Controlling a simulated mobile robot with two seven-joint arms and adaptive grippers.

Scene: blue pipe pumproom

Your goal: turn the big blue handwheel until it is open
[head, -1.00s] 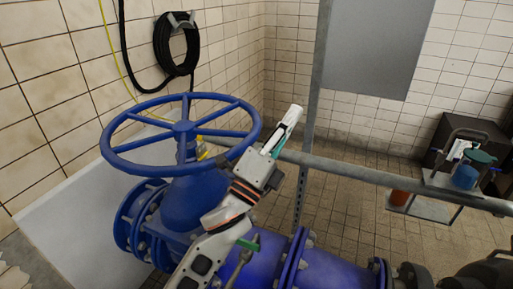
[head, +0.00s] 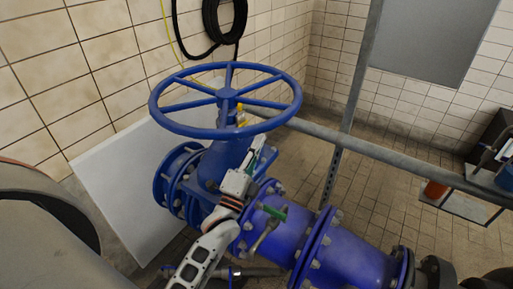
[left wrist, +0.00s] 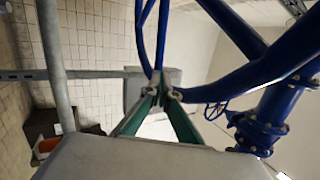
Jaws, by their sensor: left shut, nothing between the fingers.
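The big blue handwheel (head: 228,94) sits level on top of the blue valve body (head: 228,158), with spokes meeting at a central hub. My left gripper (head: 262,153) is just below the near right part of the rim, its fingers pointing up. In the left wrist view the fingertips (left wrist: 164,90) are together with nothing between them. The blue rim and spokes (left wrist: 245,75) pass right beside and above the fingertips there. I cannot tell whether the fingers touch the wheel. My right gripper is not in view.
A grey rail (head: 375,150) runs behind the valve to the right, joined to an upright post (head: 352,100). A small green-handled valve (head: 270,212) is on the blue pipe (head: 345,258) near my left arm. A black hose (head: 225,25) hangs on the tiled wall.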

